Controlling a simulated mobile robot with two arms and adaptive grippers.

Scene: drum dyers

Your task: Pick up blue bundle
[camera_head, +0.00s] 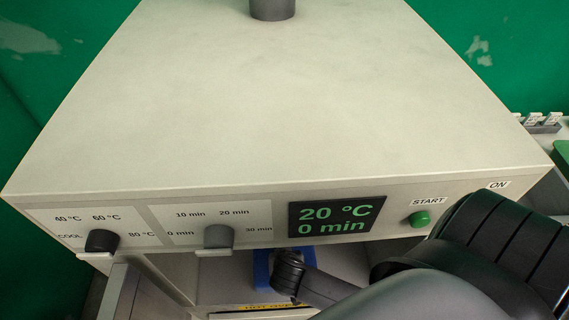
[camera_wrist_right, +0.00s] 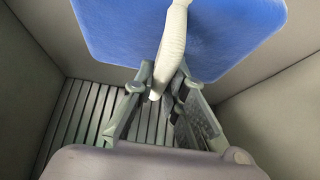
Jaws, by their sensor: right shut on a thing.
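The blue bundle (camera_wrist_right: 230,30) fills the upper part of the right wrist view as a flat blue slab with a pale, rope-like strand (camera_wrist_right: 172,42) running down across its face. My right gripper (camera_wrist_right: 163,92) has its two fingers on either side of this strand and is shut on it. In the head view only a sliver of the blue bundle (camera_head: 262,268) shows inside the machine's opening, behind my right arm. The right fingertips are hidden there. My left gripper is not in view.
The drum dyer (camera_head: 270,110) has knobs, a display (camera_head: 337,214) reading 20 °C and 0 min, and a green START button (camera_head: 419,219) above the opening. An open grey door (camera_head: 118,292) stands at left. Chamber walls (camera_wrist_right: 270,110) and a slatted floor (camera_wrist_right: 75,125) surround my gripper closely.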

